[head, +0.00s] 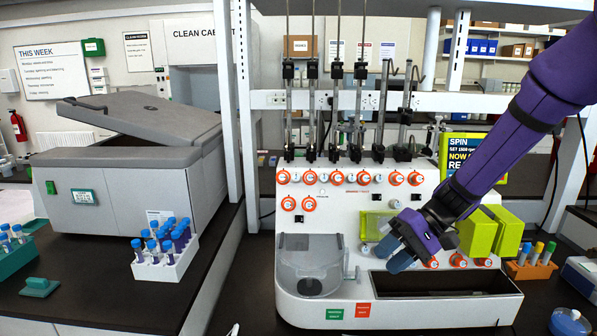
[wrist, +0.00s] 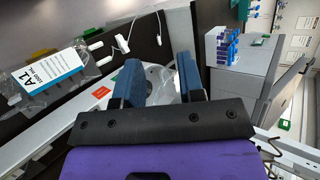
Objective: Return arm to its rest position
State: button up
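My purple arm (head: 515,120) reaches in from the upper right in the head view. My gripper (head: 394,258) hangs at its end, tilted down to the left, in front of the white cell processor (head: 340,215). Its blue fingers are over the machine's front ledge, near the dark recess. In the wrist view the gripper's two blue fingers (wrist: 158,75) stand apart with nothing held between them. The clear round bowl (head: 310,262) of the processor is left of the gripper; part of it shows beyond the fingers in the wrist view.
Lime-green blocks (head: 490,232) on the processor are close by the forearm. A colored-cap tube rack (head: 532,262) stands to the right. A blue-cap tube rack (head: 165,262) and grey centrifuge (head: 130,170) are left. A clear bag labelled A1 (wrist: 55,70) shows in the wrist view.

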jog(key=s+d+r+t+h, duration=0.4)
jog(key=s+r, duration=0.4)
jog(key=s, duration=0.2)
jog(key=s+d+r+t+h, duration=0.4)
jog(key=s+d+r+h, duration=0.2)
jog(key=s+d+r, duration=0.2)
jog(key=shift+s+r+t, duration=0.3)
jog(key=shift+s+r, duration=0.2)
jog(key=shift+s, duration=0.6)
